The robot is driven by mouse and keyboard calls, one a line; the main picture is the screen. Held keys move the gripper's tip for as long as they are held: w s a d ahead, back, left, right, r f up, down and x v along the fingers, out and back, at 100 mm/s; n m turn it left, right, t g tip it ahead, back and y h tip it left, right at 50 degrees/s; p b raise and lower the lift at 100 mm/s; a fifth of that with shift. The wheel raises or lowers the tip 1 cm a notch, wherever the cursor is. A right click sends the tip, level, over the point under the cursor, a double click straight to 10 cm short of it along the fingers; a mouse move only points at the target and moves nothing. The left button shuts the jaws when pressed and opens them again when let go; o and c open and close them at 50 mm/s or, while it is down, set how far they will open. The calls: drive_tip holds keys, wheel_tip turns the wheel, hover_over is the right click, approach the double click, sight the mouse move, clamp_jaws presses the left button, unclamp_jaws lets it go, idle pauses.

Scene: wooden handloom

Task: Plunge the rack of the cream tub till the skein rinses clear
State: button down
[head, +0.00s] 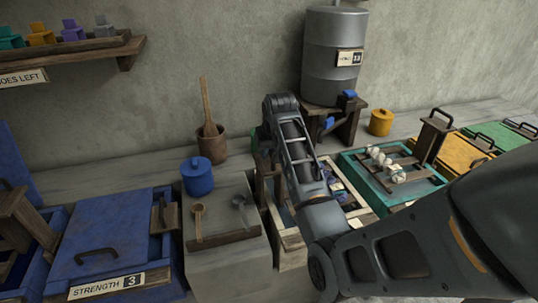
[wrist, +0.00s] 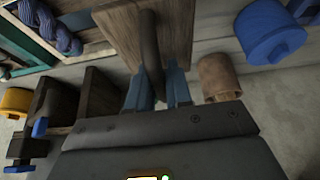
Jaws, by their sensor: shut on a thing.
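The cream tub (head: 292,241) stands in the middle of the head view, largely covered by my arm. The rack's wooden upright (wrist: 110,30) fills the top middle of the wrist view, with a dark bar handle (wrist: 150,40) on it. My gripper (wrist: 159,72) is shut on this handle, one blue finger on each side. My arm hides the gripper in the head view. A twisted blue skein (wrist: 60,28) shows at the upper left of the wrist view. The water around it and its clearness cannot be made out.
A steel tank (head: 334,60) on a wooden stand (head: 346,124) is behind. A teal tub (head: 363,184) and yellow tub (head: 462,152) lie to the right.

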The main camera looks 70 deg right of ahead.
drive_tip(key=shift+d, duration=0.1)
drive_tip(key=shift+f+b, duration=3.55)
drive_tip(key=shift+f, duration=4.05)
drive_tip(key=shift+s+f, duration=0.1)
drive_tip(key=shift+f, duration=0.15)
